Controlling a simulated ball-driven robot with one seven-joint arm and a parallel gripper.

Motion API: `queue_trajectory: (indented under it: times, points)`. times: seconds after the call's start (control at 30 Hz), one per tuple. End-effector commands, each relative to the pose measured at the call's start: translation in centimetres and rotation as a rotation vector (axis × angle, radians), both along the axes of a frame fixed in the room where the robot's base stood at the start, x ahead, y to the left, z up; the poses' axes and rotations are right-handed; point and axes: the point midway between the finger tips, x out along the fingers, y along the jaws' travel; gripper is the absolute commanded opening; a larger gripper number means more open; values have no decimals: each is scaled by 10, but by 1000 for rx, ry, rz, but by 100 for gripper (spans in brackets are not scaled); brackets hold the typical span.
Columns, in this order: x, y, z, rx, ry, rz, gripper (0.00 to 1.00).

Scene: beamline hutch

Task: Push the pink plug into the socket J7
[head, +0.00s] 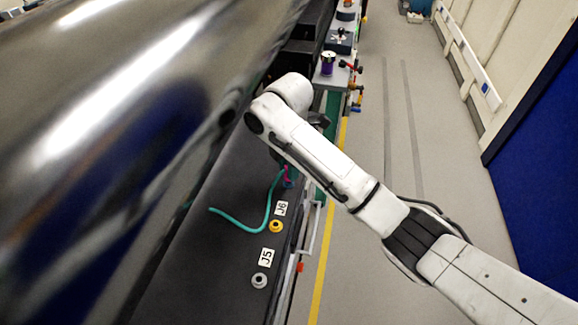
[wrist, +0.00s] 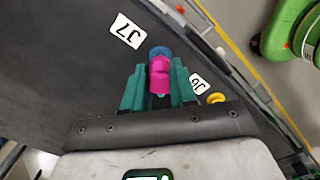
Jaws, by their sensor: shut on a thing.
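The pink plug (wrist: 160,76) is between the teal fingers of my gripper (wrist: 158,68), which is shut on it. In the wrist view the plug's far end overlaps the blue socket (wrist: 160,51) beside the label J7 (wrist: 127,31). The two look lined up, but I cannot tell how far the plug is in, or whether it touches. In the head view a bit of the pink plug (head: 287,170) and the blue socket (head: 289,183) show beside my arm, and the fingers are mostly hidden. A teal cable (head: 245,228) curves over the dark bench top near the plug.
A yellow socket (head: 276,226) by label J6 (head: 281,208) and a grey socket (head: 260,280) by label J5 (head: 267,257) are nearer on the bench. A large shiny cylinder (head: 130,110) hangs over the left. A purple can (head: 327,62) stands farther back.

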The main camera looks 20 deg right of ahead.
Motion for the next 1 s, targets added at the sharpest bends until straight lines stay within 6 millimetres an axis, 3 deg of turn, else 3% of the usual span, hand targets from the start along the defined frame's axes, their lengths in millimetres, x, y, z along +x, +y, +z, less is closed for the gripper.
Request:
queue_trajectory:
  times: [1.0]
  points:
    - [0,0,-11,0,0,-1,0]
